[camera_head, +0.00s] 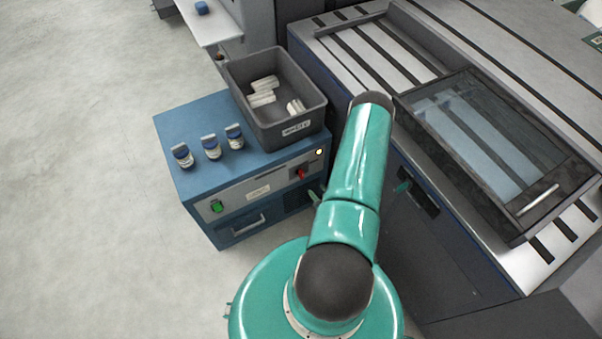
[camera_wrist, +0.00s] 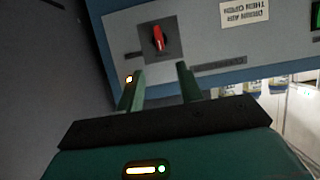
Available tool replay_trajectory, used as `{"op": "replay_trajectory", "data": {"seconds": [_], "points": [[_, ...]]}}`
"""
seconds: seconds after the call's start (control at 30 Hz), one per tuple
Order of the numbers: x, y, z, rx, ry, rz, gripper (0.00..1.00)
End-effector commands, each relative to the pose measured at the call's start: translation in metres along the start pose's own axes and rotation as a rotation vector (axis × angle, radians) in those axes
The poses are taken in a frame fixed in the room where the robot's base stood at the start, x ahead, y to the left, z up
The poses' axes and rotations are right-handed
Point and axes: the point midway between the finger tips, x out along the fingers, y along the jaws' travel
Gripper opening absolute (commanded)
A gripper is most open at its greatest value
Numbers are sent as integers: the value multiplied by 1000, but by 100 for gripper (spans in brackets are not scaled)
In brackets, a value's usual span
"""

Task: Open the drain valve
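The drain valve is a small red handle (camera_head: 300,173) on the front panel of a blue cabinet (camera_head: 190,125). In the wrist view, the red handle (camera_wrist: 158,38) sits on a dark square plate and points roughly up and down in the picture. My gripper (camera_wrist: 160,80) is open, its two green fingers apart with nothing between them. In that view the handle lies beyond the fingertips, about in line with the gap, and does not appear to be touched. In the head view my arm hides most of the gripper.
An amber lamp (camera_head: 319,152) and a green switch (camera_head: 217,206) are on the panel. A grey bin (camera_head: 275,130) with white pieces and several blue-capped bottles (camera_head: 211,147) stand on top. A large machine (camera_head: 440,230) stands close right.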

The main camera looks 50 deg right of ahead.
Motion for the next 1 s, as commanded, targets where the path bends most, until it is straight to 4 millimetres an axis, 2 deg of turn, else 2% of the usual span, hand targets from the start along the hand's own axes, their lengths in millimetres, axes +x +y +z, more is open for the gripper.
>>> {"op": "replay_trajectory", "data": {"seconds": [0.1, 0.23, 0.7, 0.9, 1.0], "points": [[-1, -1, 5, 8, 9, 4, 36], [12, -1, 5, 6, 10, 2, 36], [104, -1, 3, 5, 10, 4, 36], [130, -1, 2, 6, 9, 3, 36], [135, 0, 2, 7, 8, 3, 36]]}}
